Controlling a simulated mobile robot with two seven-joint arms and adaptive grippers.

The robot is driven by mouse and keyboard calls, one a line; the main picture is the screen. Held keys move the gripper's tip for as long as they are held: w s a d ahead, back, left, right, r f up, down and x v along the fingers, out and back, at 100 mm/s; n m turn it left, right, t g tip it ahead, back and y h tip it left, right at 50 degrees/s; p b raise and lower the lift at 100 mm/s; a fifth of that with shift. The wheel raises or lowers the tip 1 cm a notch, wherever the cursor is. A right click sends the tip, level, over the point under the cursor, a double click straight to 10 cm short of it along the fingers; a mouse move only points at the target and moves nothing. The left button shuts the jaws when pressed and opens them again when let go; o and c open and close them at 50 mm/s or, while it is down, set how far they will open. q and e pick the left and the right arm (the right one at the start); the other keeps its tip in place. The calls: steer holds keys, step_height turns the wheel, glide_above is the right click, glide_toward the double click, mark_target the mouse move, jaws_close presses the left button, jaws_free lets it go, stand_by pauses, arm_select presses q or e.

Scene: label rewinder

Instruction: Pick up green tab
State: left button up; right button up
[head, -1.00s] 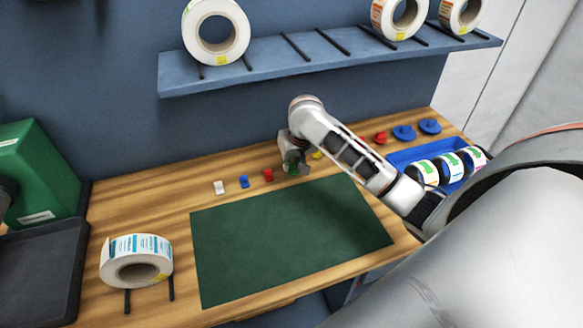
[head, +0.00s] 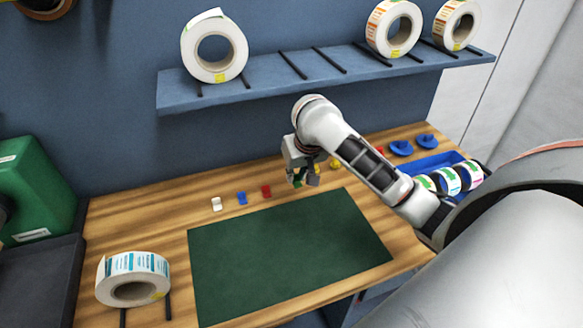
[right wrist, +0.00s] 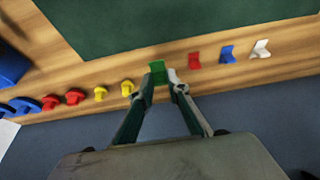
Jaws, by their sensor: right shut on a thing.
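The green tab is a small bent piece between the fingertips of my right gripper (head: 301,180). It shows in the head view (head: 297,182), partly hidden by the fingers. In the right wrist view the green tab (right wrist: 157,70) stands at the tips of my right gripper (right wrist: 162,84), which is shut on it. It appears held a little above the wooden table, at the end of the row of tabs. My left gripper is in neither view.
A red tab (head: 266,191), blue tab (head: 242,198) and white tab (head: 216,204) stand left of the gripper. Yellow pieces (right wrist: 127,88) stand on its other side. A green mat (head: 285,250) lies in front. A blue shelf (head: 280,85) with label rolls hangs above.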

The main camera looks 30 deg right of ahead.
steer(key=s+a, duration=0.3)
steer(key=s, duration=1.1)
steer(key=shift+a, duration=0.25)
steer(key=shift+s+f, duration=0.1)
